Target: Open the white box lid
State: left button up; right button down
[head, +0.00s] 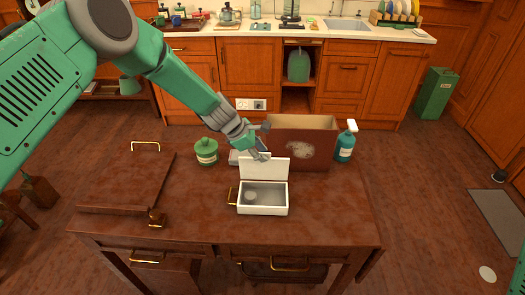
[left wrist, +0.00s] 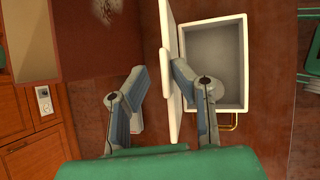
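The white box (head: 263,210) stands on the brown table, with a small round grey object (head: 251,196) inside. Its lid (head: 265,168) is raised and stands roughly upright along the back edge. My left gripper (head: 261,155) is at the top of the lid, coming from behind. In the left wrist view, the fingers of the left gripper (left wrist: 157,85) are apart. One fingertip overlaps the lid (left wrist: 171,80) in the picture; I cannot tell whether it touches. The open box (left wrist: 215,65) shows beside it. My right gripper is out of view.
A brown board with gold handles (head: 125,182) lies at the left of the table (head: 330,215). The table's front right is clear.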

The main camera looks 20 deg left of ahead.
pick_arm(q)
jog(key=shift+w, duration=0.15)
jog(key=shift+a+r, duration=0.15)
jog(key=shift+r, duration=0.05)
jog(key=v, duration=1.1)
jog(key=shift+a, duration=0.25)
jog(key=shift+r, duration=0.1)
